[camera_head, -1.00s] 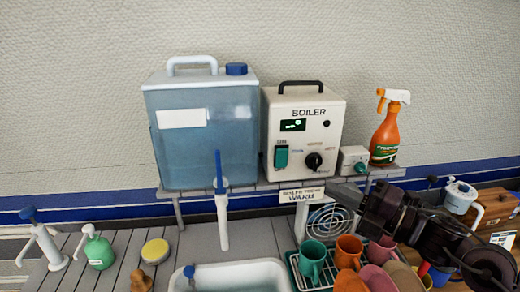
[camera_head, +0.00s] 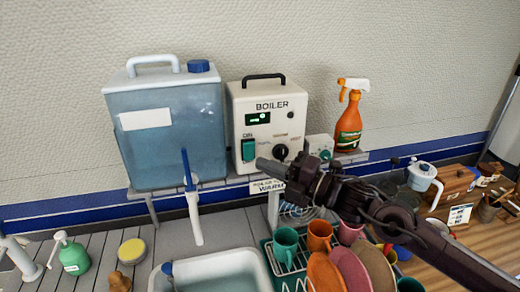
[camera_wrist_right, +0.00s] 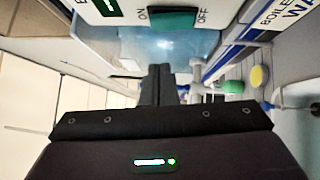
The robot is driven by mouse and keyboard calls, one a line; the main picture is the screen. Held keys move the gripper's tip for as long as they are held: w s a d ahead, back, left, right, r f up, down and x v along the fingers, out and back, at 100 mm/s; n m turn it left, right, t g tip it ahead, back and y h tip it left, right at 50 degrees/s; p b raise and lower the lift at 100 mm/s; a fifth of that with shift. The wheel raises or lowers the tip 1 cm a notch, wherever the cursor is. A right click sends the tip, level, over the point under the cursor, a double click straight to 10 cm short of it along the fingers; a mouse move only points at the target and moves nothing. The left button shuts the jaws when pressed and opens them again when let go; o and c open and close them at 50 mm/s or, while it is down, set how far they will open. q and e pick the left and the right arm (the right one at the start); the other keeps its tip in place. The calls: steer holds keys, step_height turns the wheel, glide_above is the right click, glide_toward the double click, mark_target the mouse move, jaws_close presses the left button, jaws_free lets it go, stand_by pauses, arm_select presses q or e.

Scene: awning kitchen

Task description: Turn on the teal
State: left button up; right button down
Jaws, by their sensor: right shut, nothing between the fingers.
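The white boiler (camera_head: 270,110) stands on a shelf, with a teal rocker switch (camera_head: 248,150) low on the left of its front, under an ON label. The switch also shows at the top of the right wrist view (camera_wrist_right: 172,19), between the ON and OFF labels. I cannot tell which way it is tipped. My right gripper (camera_head: 262,163) is shut and empty, its tip just right of and slightly below the switch in the head view. In the wrist view its fingers (camera_wrist_right: 160,82) appear below the switch; contact is not clear. My left gripper is not in view.
A black dial (camera_head: 281,151) is right of the switch. A small box (camera_head: 319,143) with a teal knob and an orange spray bottle (camera_head: 349,120) stand further right. A blue water tank (camera_head: 170,125) is at left. Cups and plates fill the rack (camera_head: 287,268) below my arm.

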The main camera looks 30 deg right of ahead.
mark_target(246, 147)
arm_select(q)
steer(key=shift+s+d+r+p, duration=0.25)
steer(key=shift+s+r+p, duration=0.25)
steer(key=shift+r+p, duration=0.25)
arm_select(e)
steer(key=shift+w+d+r, duration=0.15)
steer(key=shift+w, duration=1)
steer(key=shift+w+d+r, duration=0.15)
steer(key=shift+w, duration=1)
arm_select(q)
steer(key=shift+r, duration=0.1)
arm_select(e)
steer(key=shift+r, duration=0.1)
steer(key=shift+w+r+p, duration=0.2)
steer(key=shift+r+p, duration=0.15)
steer(key=shift+p, duration=0.25)
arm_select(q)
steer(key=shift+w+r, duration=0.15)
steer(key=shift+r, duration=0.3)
arm_select(e)
steer(key=shift+f, duration=0.3)
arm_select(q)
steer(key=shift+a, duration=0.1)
